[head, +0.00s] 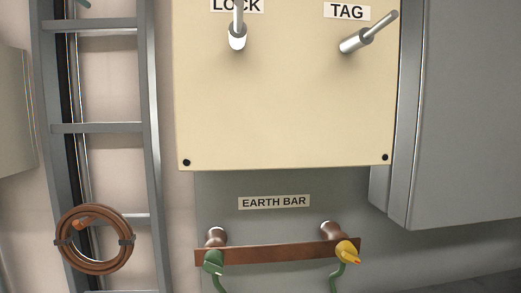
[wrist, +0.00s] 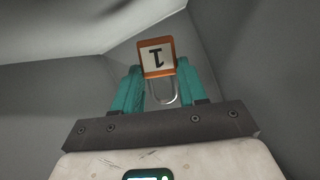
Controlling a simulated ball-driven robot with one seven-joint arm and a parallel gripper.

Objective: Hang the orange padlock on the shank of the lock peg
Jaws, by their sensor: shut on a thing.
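My gripper (wrist: 160,90) is in the wrist view with its two teal fingers shut on the orange padlock (wrist: 146,72). The padlock has a pale label with a dark mark that looks like an upside-down 1, and its metal shackle loops toward the gripper's palm. In the head view the lock peg (head: 237,38) sticks out of the cream panel under the LOCK label, with nothing hanging on it. The gripper and padlock are not in the head view, so their distance from the peg cannot be told.
The tag peg (head: 356,40) sticks out to the right on the same cream panel (head: 285,115). Below is the earth bar (head: 280,253) with green and yellow clamps. A ladder (head: 95,128) with a coiled brown cable (head: 62,250) stands left. A grey cabinet (head: 460,110) stands right.

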